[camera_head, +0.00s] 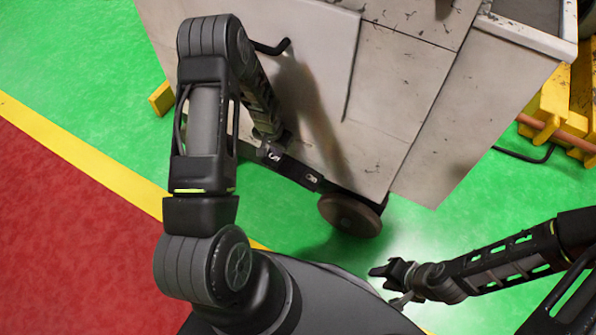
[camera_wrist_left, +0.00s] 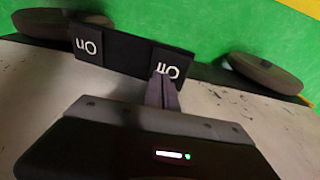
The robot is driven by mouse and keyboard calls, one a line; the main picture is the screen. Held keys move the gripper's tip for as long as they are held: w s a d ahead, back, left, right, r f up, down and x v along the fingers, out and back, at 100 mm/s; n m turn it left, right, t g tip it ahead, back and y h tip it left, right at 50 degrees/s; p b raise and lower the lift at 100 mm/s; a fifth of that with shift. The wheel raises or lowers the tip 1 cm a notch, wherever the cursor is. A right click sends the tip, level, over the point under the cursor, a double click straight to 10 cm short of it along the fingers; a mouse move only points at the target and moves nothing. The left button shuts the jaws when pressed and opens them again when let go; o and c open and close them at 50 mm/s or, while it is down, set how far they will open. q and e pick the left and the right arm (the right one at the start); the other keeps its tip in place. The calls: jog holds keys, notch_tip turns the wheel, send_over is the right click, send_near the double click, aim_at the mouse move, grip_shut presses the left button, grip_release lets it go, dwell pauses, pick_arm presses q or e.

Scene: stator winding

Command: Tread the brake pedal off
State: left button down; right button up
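The brake pedal is a black bar with two labelled pads at the foot of the machine. In the left wrist view the Off pad (camera_wrist_left: 172,62) is near the middle and the On pad (camera_wrist_left: 88,46) is to its left. In the head view the pedal (camera_head: 311,179) shows low on the cabinet. My left gripper (camera_wrist_left: 163,82) is shut and empty, with its fingertips at the lower edge of the Off pad. I cannot tell whether they touch. In the head view the forearm largely hides this gripper. My right gripper (camera_head: 386,284) is open and empty, away from the pedal.
The pale, worn machine cabinet (camera_head: 395,95) stands on brown wheels (camera_head: 350,215). A bent black handle (camera_head: 271,47) sticks out near my left arm. Yellow parts (camera_head: 552,108) stand at the right. Green floor (camera_head: 85,65) is clear at the left.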

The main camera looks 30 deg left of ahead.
pick_arm(q)
jog(key=shift+d+f+b, duration=0.1)
jog(key=shift+f+b, duration=0.4)
jog(key=shift+f, duration=0.2)
jog(key=shift+r+p, duration=2.35)
jog(key=shift+r, duration=1.25)
